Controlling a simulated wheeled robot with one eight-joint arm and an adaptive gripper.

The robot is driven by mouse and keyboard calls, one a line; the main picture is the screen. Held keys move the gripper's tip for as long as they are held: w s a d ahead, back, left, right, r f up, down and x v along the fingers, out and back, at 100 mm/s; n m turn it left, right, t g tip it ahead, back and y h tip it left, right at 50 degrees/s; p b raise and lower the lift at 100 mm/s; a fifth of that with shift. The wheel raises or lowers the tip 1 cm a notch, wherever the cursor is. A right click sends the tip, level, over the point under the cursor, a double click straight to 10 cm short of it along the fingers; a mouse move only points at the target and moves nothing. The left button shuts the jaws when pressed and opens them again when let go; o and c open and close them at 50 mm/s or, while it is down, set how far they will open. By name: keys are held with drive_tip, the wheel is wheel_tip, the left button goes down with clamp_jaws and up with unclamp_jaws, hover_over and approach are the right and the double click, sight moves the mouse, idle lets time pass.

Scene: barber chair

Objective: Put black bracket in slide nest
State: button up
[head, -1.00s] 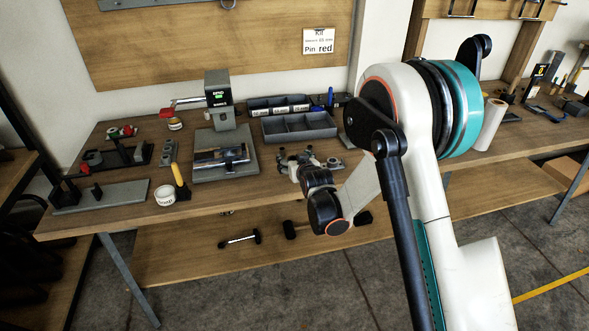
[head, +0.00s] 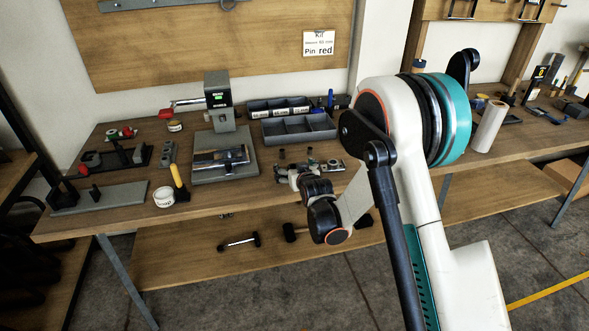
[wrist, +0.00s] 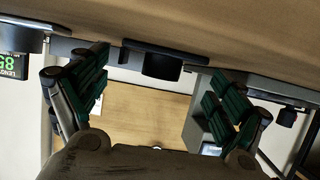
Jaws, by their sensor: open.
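My gripper (head: 283,172) is open over the bench, just right of the grey base plate of the bench press, and nothing shows held in it. In the wrist view its two green-padded fingers (wrist: 157,92) stand wide apart. A dark block with a rounded part (wrist: 160,62) shows beyond and between them; I cannot tell whether it is the black bracket. In the head view a metal fixture with small dark posts (head: 327,164) lies behind and right of the gripper, partly hidden by it. I cannot surely tell the slide nest. A dark and shiny piece (head: 222,156) lies on the press plate.
The press (head: 219,98) stands upright behind its plate (head: 208,178). Grey bins (head: 300,130) stand at the back. A yellow-handled tool (head: 178,176) and a white round tub (head: 164,196) stand left of the plate.

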drive_tip(key=p+v, duration=0.3)
drive_tip(key=v, duration=1)
drive_tip(key=shift+s+d+r, duration=0.15)
drive_tip(key=shift+s+r, duration=0.1)
drive_tip(key=shift+s, duration=0.05)
drive_tip(key=shift+r, duration=0.1)
